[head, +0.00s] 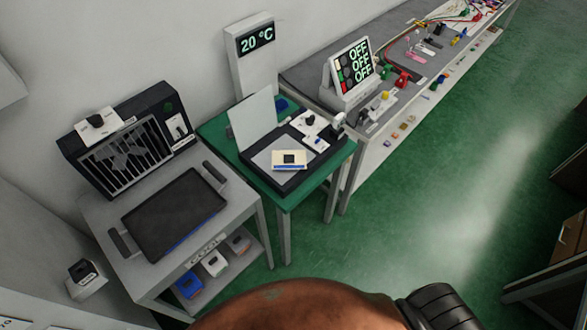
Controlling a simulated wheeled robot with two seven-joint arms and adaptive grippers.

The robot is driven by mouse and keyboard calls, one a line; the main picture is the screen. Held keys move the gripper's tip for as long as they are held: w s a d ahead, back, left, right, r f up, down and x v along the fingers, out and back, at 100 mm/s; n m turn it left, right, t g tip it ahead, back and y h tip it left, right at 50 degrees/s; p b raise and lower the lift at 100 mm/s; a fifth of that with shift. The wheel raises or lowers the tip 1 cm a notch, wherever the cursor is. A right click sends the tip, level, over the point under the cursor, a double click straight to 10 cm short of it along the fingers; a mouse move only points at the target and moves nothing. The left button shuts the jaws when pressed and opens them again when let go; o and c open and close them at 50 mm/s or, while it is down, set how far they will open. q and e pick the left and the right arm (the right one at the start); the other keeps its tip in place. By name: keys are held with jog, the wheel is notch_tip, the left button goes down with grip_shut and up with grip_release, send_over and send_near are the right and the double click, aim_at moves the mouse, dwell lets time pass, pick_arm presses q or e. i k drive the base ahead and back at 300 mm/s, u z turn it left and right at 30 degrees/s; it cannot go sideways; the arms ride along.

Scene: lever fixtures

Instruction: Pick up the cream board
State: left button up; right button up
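The cream board (289,160) is a small pale rectangle with a dark square on its middle and a thin blue edge along its front. It lies on the grey bed of a dark, low device with an upright lid (257,117), on the green table (223,137). Neither of my grippers can be made out in the head view, and nothing is touching the board.
Left of the green table is a grey cart (208,213) with a dark tray (175,215). A fan unit (128,140) stands behind it. A long bench (310,76) with an OFF panel (352,67) runs to the upper right. Green floor (400,200) is clear.

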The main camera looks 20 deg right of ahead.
aim_at(289, 160)
jog(key=k, duration=0.3)
jog(key=z, duration=0.85)
